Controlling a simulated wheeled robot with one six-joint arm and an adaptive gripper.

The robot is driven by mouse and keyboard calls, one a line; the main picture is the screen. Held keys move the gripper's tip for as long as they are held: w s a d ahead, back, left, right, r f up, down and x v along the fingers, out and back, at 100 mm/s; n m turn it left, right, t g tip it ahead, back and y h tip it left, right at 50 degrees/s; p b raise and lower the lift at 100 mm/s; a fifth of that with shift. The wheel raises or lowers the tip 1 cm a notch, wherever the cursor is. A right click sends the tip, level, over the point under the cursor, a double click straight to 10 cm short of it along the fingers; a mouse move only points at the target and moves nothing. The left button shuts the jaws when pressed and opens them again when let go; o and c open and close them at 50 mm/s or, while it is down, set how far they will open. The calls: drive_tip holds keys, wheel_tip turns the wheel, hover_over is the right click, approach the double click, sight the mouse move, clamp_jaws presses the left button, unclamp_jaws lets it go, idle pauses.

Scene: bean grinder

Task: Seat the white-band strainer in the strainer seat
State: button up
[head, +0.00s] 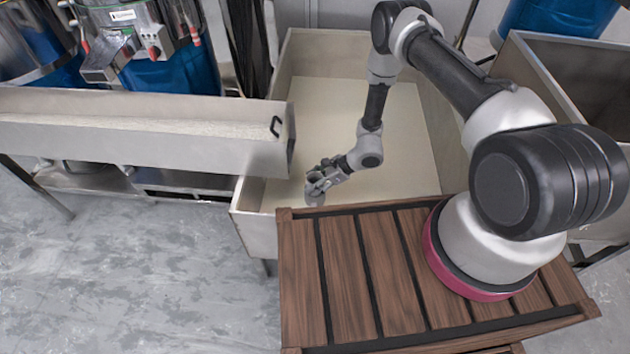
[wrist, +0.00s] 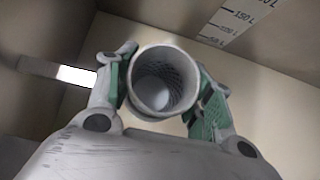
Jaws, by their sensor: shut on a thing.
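My gripper (wrist: 163,82) is shut on a grey cup-shaped strainer (wrist: 137,99) with mesh inside, and its green-padded fingers grip it from both sides. The strainer's round opening faces the wrist camera. A grey bar with a bright white section (wrist: 76,76) reaches left from behind the left finger; it looks like the strainer's handle with its white band, but the join is hidden. In the head view my gripper (head: 322,180) is over the near left part of a large cream bin, with a small grey part of the strainer (head: 315,198) below it. I cannot make out the strainer seat.
The cream bin (head: 415,150) has high walls, and a litre scale (wrist: 235,18) is marked inside. A long metal trough (head: 150,150) stands at its left. A wooden slatted platform (head: 345,275) is in front. Another metal bin (head: 570,65) stands at the right.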

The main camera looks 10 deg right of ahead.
drive_tip(key=shift+f, duration=0.35)
drive_tip(key=o, duration=1.2)
drive_tip(key=shift+c, duration=0.2)
drive_tip(key=shift+d+r, duration=0.1)
drive_tip(key=v, duration=1.1)
drive_tip(key=shift+d+r, duration=0.25)
drive_tip(key=shift+r, duration=0.05)
